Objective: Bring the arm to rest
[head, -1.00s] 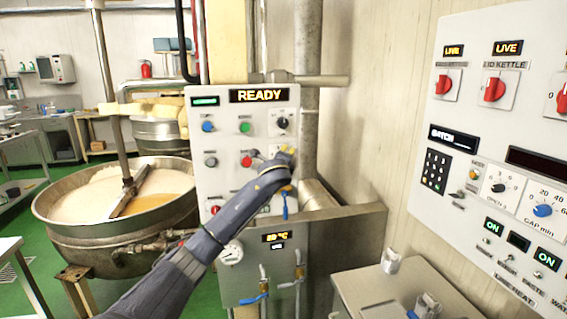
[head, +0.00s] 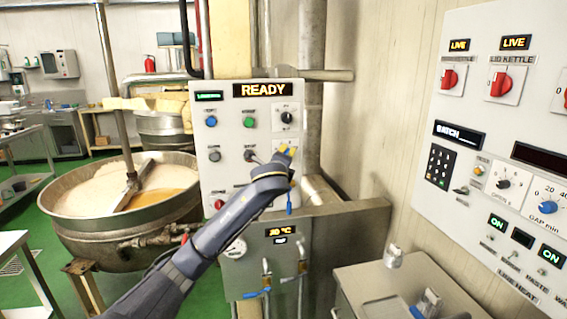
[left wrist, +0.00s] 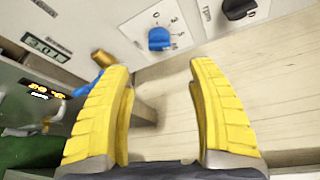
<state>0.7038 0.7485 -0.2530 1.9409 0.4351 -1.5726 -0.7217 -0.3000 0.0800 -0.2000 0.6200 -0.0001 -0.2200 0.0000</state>
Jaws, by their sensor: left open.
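My left arm comes in from the lower left of the head view. Its gripper (head: 287,151) is in front of the right part of the kettle's control panel (head: 226,133), whose display reads READY. In the left wrist view the two yellow fingers (left wrist: 162,110) stand wide apart with nothing between them. Past the fingertips is a white panel with a blue knob (left wrist: 159,38) and a black knob (left wrist: 238,8). The arm hides part of the panel's lower controls. My right gripper is not in view.
The kettle (head: 60,220) with pale mass stands at the left. A steel box with a temperature display (head: 278,232) is below the panel. A grey cabinet (head: 360,285) stands at lower right. A second wall panel (head: 470,110) fills the right side.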

